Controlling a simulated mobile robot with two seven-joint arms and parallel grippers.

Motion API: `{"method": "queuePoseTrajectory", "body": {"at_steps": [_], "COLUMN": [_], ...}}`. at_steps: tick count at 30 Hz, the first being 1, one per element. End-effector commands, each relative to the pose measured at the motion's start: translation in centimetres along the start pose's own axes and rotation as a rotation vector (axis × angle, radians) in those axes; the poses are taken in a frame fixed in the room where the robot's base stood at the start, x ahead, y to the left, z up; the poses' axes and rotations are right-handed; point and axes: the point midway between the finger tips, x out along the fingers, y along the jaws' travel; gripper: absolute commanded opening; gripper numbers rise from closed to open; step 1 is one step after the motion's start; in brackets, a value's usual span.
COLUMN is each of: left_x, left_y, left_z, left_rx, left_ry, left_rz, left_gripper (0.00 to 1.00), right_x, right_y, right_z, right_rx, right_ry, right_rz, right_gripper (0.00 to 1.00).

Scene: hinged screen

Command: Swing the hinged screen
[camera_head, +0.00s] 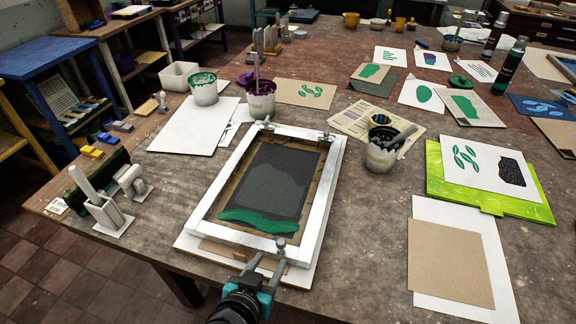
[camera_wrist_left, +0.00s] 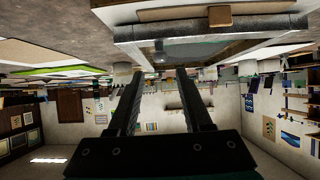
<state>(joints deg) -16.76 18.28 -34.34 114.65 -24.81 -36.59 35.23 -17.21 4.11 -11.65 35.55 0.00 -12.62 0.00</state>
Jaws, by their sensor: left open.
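The hinged screen (camera_head: 327,188) is a white-painted frame with dark mesh, lying about flat over a white board on the table. Green ink (camera_head: 258,220) lies in a band along the near end of its mesh. Two metal hinge clamps (camera_head: 266,125) hold its far edge. A grey knob (camera_head: 280,243) shows at its near edge. My left gripper (camera_head: 264,263) is open at this near edge, close to the knob; I cannot tell whether it touches. In the left wrist view, which is upside down, the open fingers (camera_wrist_left: 157,75) are empty and the frame (camera_wrist_left: 130,35) shows beyond them.
An ink pot with a tool (camera_head: 380,155) stands right of the screen. White and purple pots (camera_head: 261,103) stand behind it. White paper (camera_head: 193,128) and a grey stand (camera_head: 108,213) are at left. A lime green board (camera_head: 435,185) and a brown sheet (camera_head: 450,262) lie at right.

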Motion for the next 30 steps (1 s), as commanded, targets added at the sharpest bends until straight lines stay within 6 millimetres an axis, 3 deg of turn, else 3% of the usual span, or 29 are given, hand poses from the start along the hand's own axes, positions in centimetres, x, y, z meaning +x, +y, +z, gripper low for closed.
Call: {"method": "queuePoseTrajectory", "body": {"at_steps": [19,30], "left_x": [8.4,7.9], "left_y": [0.0,0.0], "left_z": [0.4,0.1], "left_rx": [0.001,0.000], "left_ry": [-0.002,-0.002], "left_rz": [-0.001,0.000], "left_gripper": [0.49,0.07], "right_x": [6.5,5.9], "right_y": [0.7,0.7], "right_z": [0.8,0.7], "right_rx": [0.001,0.001], "right_ry": [-0.002,-0.002], "right_rz": [0.010,0.010], "right_gripper": [0.50,0.50]}}
